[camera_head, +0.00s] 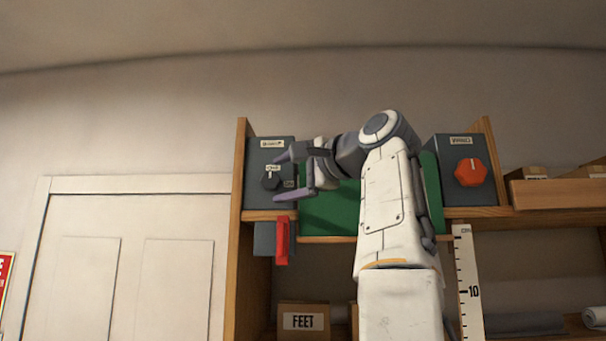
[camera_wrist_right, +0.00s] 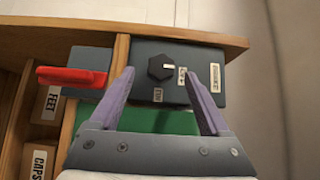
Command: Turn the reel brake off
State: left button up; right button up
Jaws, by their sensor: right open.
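A dark grey box (camera_head: 258,150) with a black knob (camera_head: 271,181) stands at the left end of the shelf. A white mark shows on the knob, and small labels sit beside it. The labels are too small to read surely, so I cannot tell which box is the reel brake. My right gripper (camera_head: 292,178) is open at the knob, its fingertips just in front of the box. In the right wrist view the knob (camera_wrist_right: 162,67) lies ahead, between and beyond the open fingers (camera_wrist_right: 160,88), apparently untouched. My left gripper is not in view.
A red lever (camera_head: 282,240) hangs below the shelf on a grey box. Another grey box with a red knob (camera_head: 470,172) stands at the right. A green panel (camera_head: 325,207) lies behind my right arm. A FEET box (camera_head: 303,321) is below.

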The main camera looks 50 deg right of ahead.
jog(key=s, duration=0.8)
jog(key=shift+a, duration=0.35)
